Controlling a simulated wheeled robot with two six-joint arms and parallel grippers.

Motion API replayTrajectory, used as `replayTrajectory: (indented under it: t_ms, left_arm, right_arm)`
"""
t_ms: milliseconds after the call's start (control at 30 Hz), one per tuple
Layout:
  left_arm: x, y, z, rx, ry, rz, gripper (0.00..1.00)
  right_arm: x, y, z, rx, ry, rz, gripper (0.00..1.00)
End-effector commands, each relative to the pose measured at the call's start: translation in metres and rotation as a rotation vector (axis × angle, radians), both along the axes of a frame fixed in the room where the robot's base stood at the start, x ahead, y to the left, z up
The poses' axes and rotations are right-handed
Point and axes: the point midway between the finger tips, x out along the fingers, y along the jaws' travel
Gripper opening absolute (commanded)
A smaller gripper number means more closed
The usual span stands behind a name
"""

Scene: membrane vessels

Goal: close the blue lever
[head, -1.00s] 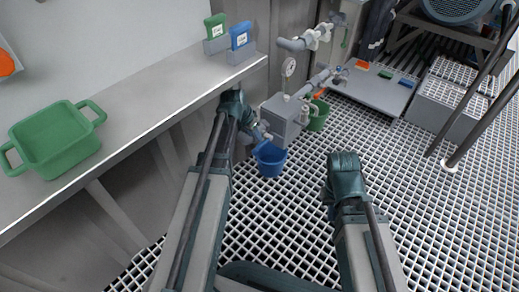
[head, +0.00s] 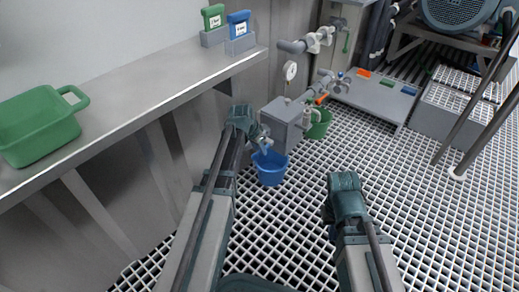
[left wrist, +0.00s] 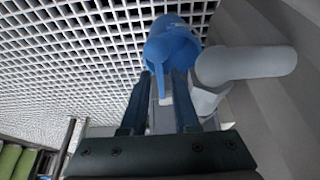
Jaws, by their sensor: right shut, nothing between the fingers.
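The blue lever (left wrist: 164,72) shows in the left wrist view as a narrow blue piece running down between my left fingertips, with the blue bucket (left wrist: 180,24) behind it. I cannot tell whether the fingers touch it. My left gripper (left wrist: 160,85) is open, its two dark fingers apart on either side of the lever. In the head view my left gripper (head: 257,140) is at the front of the grey box (head: 283,127), just above the blue bucket (head: 271,170); the lever is hard to make out there. My right gripper (head: 327,213) is shut and empty, hanging low over the grating.
A light grey pipe (left wrist: 245,64) is close right of my left fingers. A green bucket (head: 320,124) stands behind the grey box. A bench (head: 130,95) with a green tub (head: 35,130) runs along the left.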

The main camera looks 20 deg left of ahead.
Motion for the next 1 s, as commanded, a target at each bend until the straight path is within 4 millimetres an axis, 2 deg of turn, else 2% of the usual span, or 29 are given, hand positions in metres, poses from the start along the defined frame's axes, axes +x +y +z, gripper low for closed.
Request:
replayTrajectory:
  t_ms: [33, 133, 1000]
  left_arm:
    - [0.0, 0.0, 0.0, 0.0, 0.0, 0.0, 0.18]
    - [0.0, 0.0, 0.0, 0.0, 0.0, 0.0, 0.0]
    - [-0.0002, 0.0001, -0.0001, 0.0, 0.0, 0.0, 0.0]
  right_arm:
    - [0.0, 0.0, 0.0, 0.0, 0.0, 0.0, 0.0]
    - [0.0, 0.0, 0.0, 0.0, 0.0, 0.0, 0.0]
    - [0.0, 0.0, -0.0001, 0.0, 0.0, 0.0, 0.0]
